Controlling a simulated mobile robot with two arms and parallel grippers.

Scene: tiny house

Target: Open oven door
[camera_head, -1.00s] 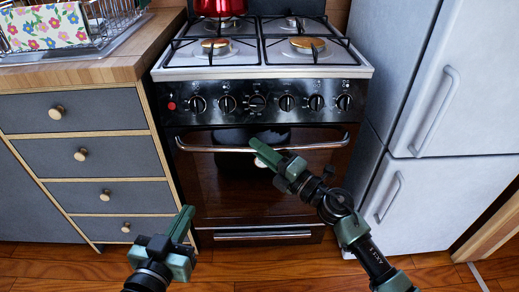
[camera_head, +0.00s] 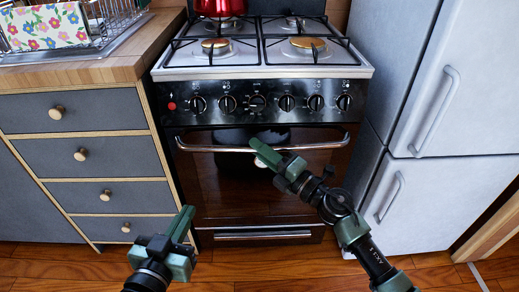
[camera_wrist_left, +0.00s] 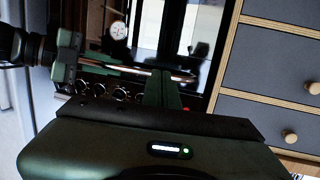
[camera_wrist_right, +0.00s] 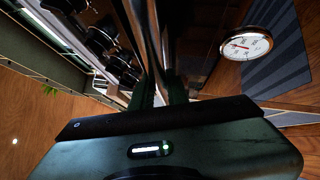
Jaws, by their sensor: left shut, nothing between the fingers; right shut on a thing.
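The oven (camera_head: 258,120) stands in the middle of the head view, with its dark glass door (camera_head: 225,195) looking closed. A curved metal handle (camera_head: 215,149) runs across the top of the door. My right gripper (camera_head: 264,153) is shut on the handle near its middle; the right wrist view shows the handle (camera_wrist_right: 152,35) running between its fingers (camera_wrist_right: 160,90). My left gripper (camera_head: 181,226) is shut and empty, low in front of the oven's left side and apart from it. A round white dial (camera_wrist_right: 246,43) sits on the door near the right gripper.
A drawer cabinet (camera_head: 95,155) with wooden knobs stands left of the oven. A pale fridge (camera_head: 445,110) stands close on the right. A red pot (camera_head: 220,7) is on the stovetop. Wooden floor (camera_head: 270,268) is clear before the oven.

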